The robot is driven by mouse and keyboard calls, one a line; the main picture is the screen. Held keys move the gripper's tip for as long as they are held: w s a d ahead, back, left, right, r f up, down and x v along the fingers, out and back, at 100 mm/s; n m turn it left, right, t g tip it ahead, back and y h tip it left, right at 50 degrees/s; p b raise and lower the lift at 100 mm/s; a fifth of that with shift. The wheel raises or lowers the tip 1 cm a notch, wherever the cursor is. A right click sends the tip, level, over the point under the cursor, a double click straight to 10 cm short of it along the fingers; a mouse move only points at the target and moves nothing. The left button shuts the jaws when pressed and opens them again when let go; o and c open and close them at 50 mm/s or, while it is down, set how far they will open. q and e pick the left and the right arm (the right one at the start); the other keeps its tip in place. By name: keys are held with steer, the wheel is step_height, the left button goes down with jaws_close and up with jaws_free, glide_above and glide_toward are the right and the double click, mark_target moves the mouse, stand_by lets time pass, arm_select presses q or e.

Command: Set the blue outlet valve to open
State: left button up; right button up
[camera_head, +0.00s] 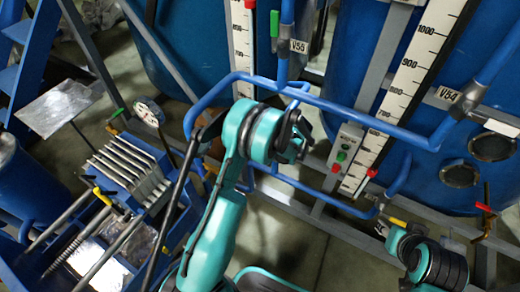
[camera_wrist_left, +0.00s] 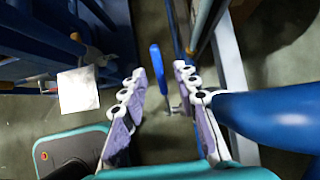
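A blue valve handle (camera_wrist_left: 157,66) stands between and beyond the fingertips of my left gripper in the left wrist view. It is a long, narrow lever seen nearly end to end, with a small metal fitting below it. My left gripper (camera_wrist_left: 158,80) is open, its two fingers on either side of the handle with gaps on both sides. I cannot tell how far the handle lies beyond the tips. In the head view my left arm hides its gripper and the handle is not clearly visible. My right arm shows at the lower right, but its gripper is not in view.
Blue pipes (camera_head: 345,112) cross in front of large blue tanks (camera_head: 345,55) with white level scales (camera_head: 415,60). A thick blue pipe (camera_wrist_left: 270,118) runs close to the right finger. A blue machine with metal plates (camera_head: 130,168) stands at the left.

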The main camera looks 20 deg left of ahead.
arm_select(q)
steer(key=v, duration=1)
steer(key=shift+d+r, duration=0.15)
steer(key=shift+d, duration=0.05)
steer(key=shift+s, duration=0.1)
